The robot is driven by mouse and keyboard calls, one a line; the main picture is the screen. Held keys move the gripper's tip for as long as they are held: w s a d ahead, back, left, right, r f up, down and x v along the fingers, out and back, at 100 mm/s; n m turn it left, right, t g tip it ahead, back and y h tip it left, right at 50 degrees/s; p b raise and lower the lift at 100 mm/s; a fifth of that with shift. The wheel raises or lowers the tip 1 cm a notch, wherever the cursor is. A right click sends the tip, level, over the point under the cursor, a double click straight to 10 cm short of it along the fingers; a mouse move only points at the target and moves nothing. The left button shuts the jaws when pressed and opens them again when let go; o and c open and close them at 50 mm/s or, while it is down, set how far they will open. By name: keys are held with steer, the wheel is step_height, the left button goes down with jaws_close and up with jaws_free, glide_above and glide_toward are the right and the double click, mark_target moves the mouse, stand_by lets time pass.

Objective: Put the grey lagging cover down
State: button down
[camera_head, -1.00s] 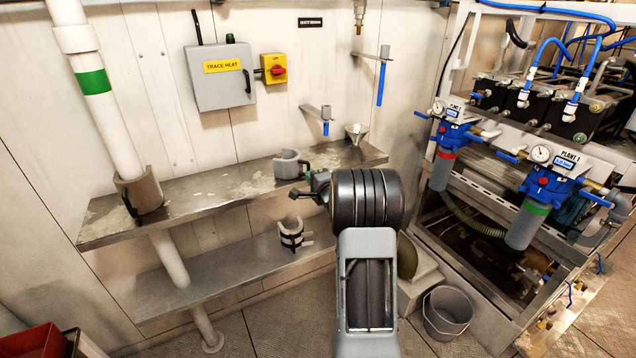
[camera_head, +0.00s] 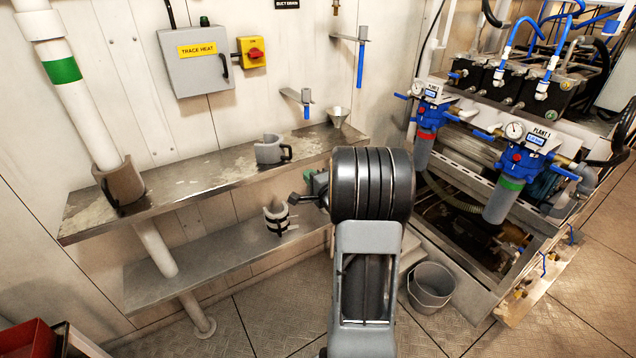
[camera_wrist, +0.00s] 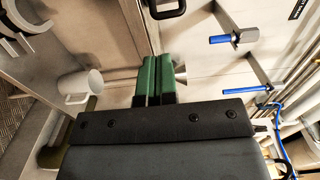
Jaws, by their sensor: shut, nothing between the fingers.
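The grey lagging cover (camera_head: 268,151) is an open C-shaped shell with a black handle. It stands upright on the upper steel shelf (camera_head: 205,172), in front of the wall. My gripper (camera_head: 309,179) is to the right of the cover and nearer the camera, apart from its handle. In the wrist view its green fingers (camera_wrist: 155,80) are shut together with nothing between them. A black handle (camera_wrist: 167,8) shows at that view's top edge, clear of the fingertips; the rest of that cover is out of frame.
A brown-grey cover (camera_head: 120,186) sits around the white pipe at left. A strapped cover (camera_head: 275,217) stands on the lower shelf (camera_head: 200,262). A white mug (camera_wrist: 82,86) and a funnel (camera_head: 338,116) are near. Wall brackets with blue rods (camera_head: 360,65) stick out above the shelf.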

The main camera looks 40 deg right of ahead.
steer(key=shift+s+a, duration=0.15)
steer(key=shift+s, duration=0.75)
steer(key=shift+s+a, duration=0.1)
steer(key=shift+s, duration=0.8)
steer(key=s+d+f+n+g+h+p, duration=0.1)
steer(key=s+f+n+g+h+p, duration=0.15)
steer(key=s+f+n+g, duration=0.65)
steer(key=s+a+r+n+g+y+p, duration=0.1)
steer(key=s+a+r+n+p, duration=0.1)
steer(key=a+r, duration=0.5)
steer(key=s+a+r+n+g+y+p, duration=0.2)
steer(key=a+r, duration=0.5)
steer(key=a, duration=0.4)
steer(key=s+a+r+n+g+y+p, duration=0.2)
steer(key=s+a+r+n+p, duration=0.2)
steer(key=a, duration=0.5)
step_height(320, 180, up, 3)
steer(key=n+p, duration=0.1)
steer(key=n, duration=0.1)
steer(key=shift+n, duration=0.3)
